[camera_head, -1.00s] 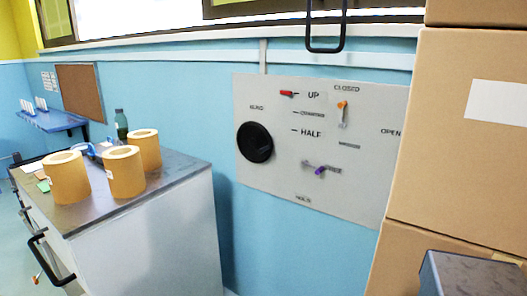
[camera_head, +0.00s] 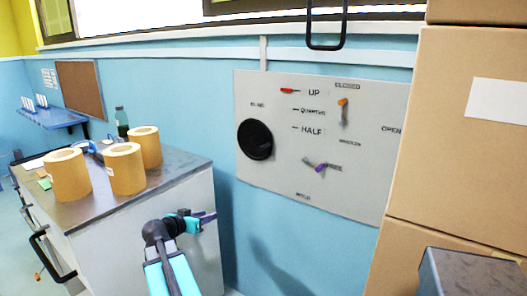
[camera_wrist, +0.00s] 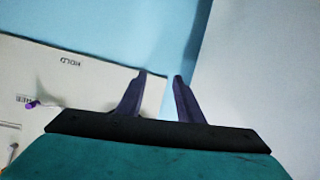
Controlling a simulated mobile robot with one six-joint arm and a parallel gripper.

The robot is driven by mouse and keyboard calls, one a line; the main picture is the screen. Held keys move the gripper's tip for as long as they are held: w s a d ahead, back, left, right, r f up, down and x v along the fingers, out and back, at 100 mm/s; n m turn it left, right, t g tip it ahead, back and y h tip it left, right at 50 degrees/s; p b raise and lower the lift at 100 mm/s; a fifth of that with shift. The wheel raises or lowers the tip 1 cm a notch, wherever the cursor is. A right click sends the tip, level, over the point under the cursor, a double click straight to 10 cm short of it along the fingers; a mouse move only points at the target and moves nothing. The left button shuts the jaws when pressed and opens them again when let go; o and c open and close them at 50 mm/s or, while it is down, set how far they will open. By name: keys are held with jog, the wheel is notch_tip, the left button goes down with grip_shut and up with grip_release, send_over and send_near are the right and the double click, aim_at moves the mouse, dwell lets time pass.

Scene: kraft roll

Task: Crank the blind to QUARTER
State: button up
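The control panel (camera_head: 275,182) is a light grey board on the blue wall. A black round blind crank wheel (camera_head: 255,140) is on its left side. A red pointer (camera_head: 288,91) is at the UP mark, above the QUARTER and HALF marks. An orange-tipped lever (camera_head: 343,104) is under CLOSED, and a purple-tipped lever (camera_head: 320,168) is lower down. My gripper (camera_head: 212,216) is below and left of the wheel, apart from the panel. In the wrist view my gripper (camera_wrist: 161,80) has its fingers apart with nothing between them, and the purple tip (camera_wrist: 32,104) shows at the left.
A cabinet with a dark top (camera_head: 165,178) stands left of the panel, bearing several kraft rolls (camera_head: 125,168) and a green bottle (camera_head: 121,122). Stacked cardboard boxes (camera_head: 455,150) stand at the right. The space before the panel is free.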

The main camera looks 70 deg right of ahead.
aim_at(269, 144)
jog(key=s+d+r+m+g+h, duration=0.1)
jog(key=s+d+r+m, duration=0.1)
jog(key=s+r, duration=0.2)
jog(key=s+d+r+m+g+h, duration=0.1)
jog(key=s+d+r+m, duration=0.1)
jog(key=r, duration=0.8)
jog(key=s+d+r+m+g+h, duration=0.1)
jog(key=s+d+r, duration=0.3)
jog(key=r, duration=0.3)
jog(key=shift+s+d+r+m+h, duration=0.3)
jog(key=shift+s+m+h, duration=0.1)
jog(key=shift+s, duration=0.4)
jog(key=p+x, duration=0.3)
jog(key=x, duration=1)
jog(key=shift+s+d, duration=0.1)
jog(key=shift+d, duration=0.2)
grip_shut()
